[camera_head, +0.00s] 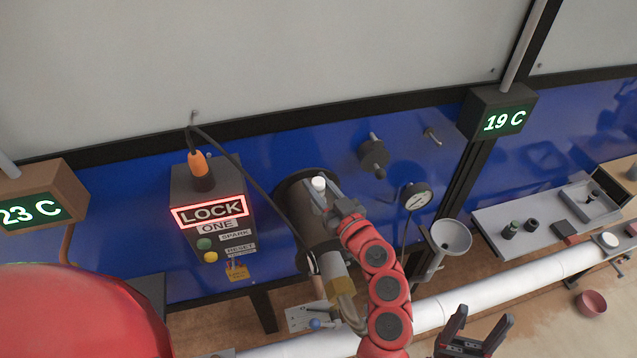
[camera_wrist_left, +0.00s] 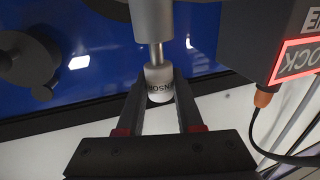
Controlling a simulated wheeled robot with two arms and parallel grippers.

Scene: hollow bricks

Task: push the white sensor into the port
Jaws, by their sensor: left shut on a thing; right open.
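The white sensor (camera_wrist_left: 159,80) is a short white cylinder with dark lettering, held between the two fingers of my left gripper (camera_wrist_left: 160,100). A thin metal stem (camera_wrist_left: 156,53) joins its far end to a wider grey cylinder (camera_wrist_left: 152,18), which looks like the port. A length of stem is bare between them. In the head view the sensor's white end (camera_head: 319,184) shows at the dark round vessel (camera_head: 292,205), with my left gripper (camera_head: 325,199) at it. The port is hidden there. My right gripper (camera_head: 481,330) is open and empty at the bottom.
A lock box (camera_head: 209,225) with a lit red LOCK sign and an orange plug (camera_head: 199,165) stands left of the vessel; a black cable arches toward the vessel. A white pipe (camera_head: 480,297) runs below.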

